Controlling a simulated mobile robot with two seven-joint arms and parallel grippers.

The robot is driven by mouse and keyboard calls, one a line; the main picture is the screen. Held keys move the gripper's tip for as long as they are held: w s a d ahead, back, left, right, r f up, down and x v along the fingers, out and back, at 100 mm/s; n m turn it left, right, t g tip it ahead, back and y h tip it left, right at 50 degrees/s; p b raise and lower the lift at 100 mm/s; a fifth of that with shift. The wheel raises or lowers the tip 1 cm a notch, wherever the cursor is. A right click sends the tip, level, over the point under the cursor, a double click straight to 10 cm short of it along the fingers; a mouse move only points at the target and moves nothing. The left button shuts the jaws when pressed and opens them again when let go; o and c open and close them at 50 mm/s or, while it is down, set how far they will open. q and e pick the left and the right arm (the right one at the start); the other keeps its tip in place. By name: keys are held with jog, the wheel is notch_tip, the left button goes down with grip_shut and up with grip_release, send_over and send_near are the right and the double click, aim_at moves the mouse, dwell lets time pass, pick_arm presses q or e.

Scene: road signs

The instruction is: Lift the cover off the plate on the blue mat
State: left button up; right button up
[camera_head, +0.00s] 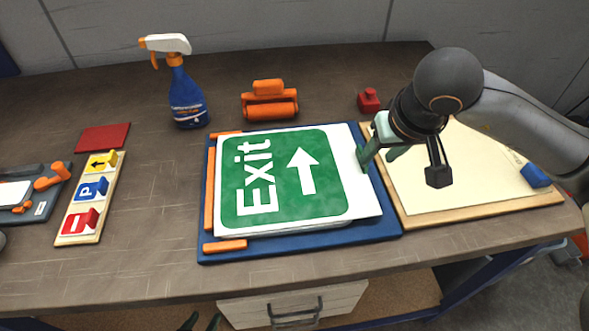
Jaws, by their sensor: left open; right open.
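A flat white sheet with a green Exit and arrow panel (285,176) lies on the blue mat (300,246). I cannot clearly tell cover from plate; a thin grey edge shows under the sheet at its front. The sheet's bare white strip is at its right side. My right gripper (374,160) is open at the upper right edge of this strip; whether it touches the sheet is unclear. My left gripper (201,322) is open, with only its dark fingertips showing at the bottom edge, in front of the table and away from the mat.
Orange bars (225,245) lie along the mat's left side. A spray bottle (187,100), an orange roller (269,102) and a red block (369,100) stand behind. A small sign tray (90,200) is at left. A wood-framed cream board (465,180) lies right, under my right arm.

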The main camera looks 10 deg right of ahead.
jog(key=x, duration=0.5)
jog(key=shift+w+a, duration=0.2)
jog(key=shift+w, duration=0.25)
grip_shut()
